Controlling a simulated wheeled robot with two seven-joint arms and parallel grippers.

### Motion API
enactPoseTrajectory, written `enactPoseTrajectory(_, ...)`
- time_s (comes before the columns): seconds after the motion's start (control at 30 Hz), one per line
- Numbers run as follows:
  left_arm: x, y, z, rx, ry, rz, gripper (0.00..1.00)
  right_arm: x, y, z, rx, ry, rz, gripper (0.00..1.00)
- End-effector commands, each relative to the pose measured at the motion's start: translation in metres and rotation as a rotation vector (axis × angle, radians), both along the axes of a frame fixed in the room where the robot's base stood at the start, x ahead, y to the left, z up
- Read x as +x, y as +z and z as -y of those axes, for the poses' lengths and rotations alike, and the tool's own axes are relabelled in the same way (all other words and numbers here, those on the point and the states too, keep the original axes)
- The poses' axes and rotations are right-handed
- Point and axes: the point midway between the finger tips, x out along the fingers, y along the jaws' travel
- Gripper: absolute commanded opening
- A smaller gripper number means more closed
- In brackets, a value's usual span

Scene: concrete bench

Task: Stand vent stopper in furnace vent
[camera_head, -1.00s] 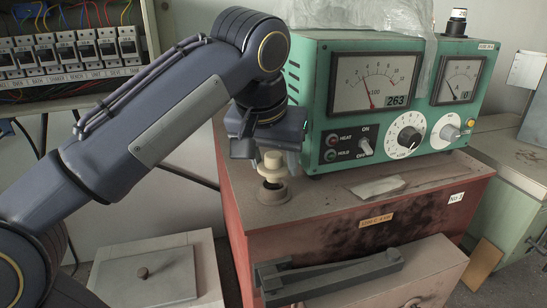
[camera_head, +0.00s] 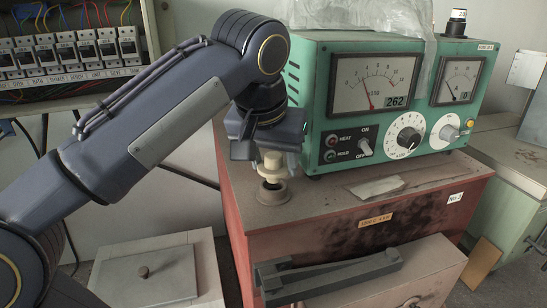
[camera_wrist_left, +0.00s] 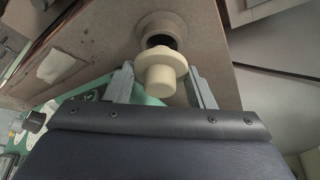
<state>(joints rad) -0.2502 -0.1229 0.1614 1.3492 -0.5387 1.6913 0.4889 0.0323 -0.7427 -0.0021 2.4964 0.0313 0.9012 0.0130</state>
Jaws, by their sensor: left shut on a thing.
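The vent stopper (camera_head: 272,164) is a cream piece with a wide flange and a knob. My left gripper (camera_head: 269,150) is shut on it and holds it upright just above the furnace vent (camera_head: 273,195), a pale ring with a dark hole on the red furnace top. In the left wrist view the stopper (camera_wrist_left: 161,75) sits between the fingers (camera_wrist_left: 160,88), with the vent (camera_wrist_left: 168,24) beyond it, its dark opening partly covered by the flange. Whether the stopper's lower end is inside the hole cannot be told. My right gripper is not seen.
A green control box (camera_head: 395,105) with meters and dials stands close right of the gripper. A flat scrap (camera_head: 377,187) lies on the furnace top (camera_head: 320,203). A fuse panel (camera_head: 70,55) is behind at left. A lidded pale box (camera_head: 155,275) stands at lower left.

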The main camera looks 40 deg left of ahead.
Motion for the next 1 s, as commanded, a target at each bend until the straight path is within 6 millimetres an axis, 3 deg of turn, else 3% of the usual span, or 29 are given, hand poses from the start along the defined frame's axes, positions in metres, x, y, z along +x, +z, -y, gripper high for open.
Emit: enactPoseTrajectory(1.0, 0.0, -0.011, 0.0, 0.0, 0.0, 0.0, 0.29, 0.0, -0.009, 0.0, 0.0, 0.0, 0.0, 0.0)
